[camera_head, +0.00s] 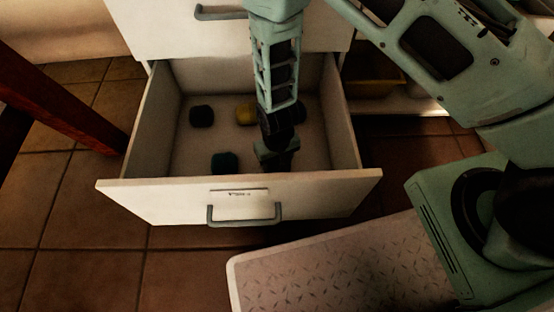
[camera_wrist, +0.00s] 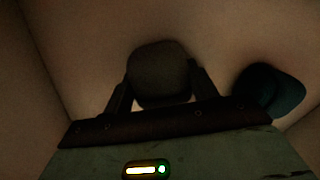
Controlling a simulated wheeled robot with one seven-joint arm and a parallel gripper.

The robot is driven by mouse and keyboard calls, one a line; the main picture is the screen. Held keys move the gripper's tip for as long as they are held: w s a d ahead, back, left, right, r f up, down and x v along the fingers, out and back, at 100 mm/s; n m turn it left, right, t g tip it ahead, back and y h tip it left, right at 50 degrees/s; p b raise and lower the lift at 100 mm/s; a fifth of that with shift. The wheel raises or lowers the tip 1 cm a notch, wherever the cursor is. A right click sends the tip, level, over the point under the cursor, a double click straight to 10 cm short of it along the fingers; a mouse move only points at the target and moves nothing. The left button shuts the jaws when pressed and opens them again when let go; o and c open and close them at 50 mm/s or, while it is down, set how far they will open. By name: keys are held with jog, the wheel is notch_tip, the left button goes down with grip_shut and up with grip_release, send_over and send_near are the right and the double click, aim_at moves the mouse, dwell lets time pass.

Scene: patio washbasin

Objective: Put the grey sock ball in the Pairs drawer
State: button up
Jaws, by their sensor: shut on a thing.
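The open drawer (camera_head: 145,184) is white, with a grey bar handle and a label too small to read on its front. My gripper (camera_head: 275,160) reaches down inside it, toward the front and right of the middle. In the wrist view my gripper (camera_wrist: 162,92) has its two fingers on either side of a dull grey-brown ball (camera_wrist: 160,70), likely the grey sock ball, and is shut on it. The ball is close to the drawer floor; whether it touches is hard to tell. In the head view the gripper and arm hide the ball.
A dark ball (camera_head: 201,116), a yellow ball (camera_head: 245,114) and a teal ball (camera_head: 225,163) lie in the drawer. The teal ball also shows right of my gripper in the wrist view (camera_wrist: 268,92). Drawer walls stand close around.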

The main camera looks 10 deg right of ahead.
jog(key=o, duration=1)
jog(key=shift+o, duration=0.2)
jog(key=shift+r, duration=0.15)
jog(key=s+a+r+n+y+p, duration=0.15)
jog(key=r+p, duration=0.25)
jog(key=r, duration=1.1)
jog(key=s+a+r+n+p, duration=0.1)
jog(key=s+r+p, duration=0.25)
jog(key=r, duration=1.15)
jog(key=s+d+r+n, duration=0.3)
jog(key=s+d+r, duration=0.4)
jog(key=s+r, duration=0.3)
notch_tip(320, 180, up, 3)
jog(key=shift+h, duration=0.45)
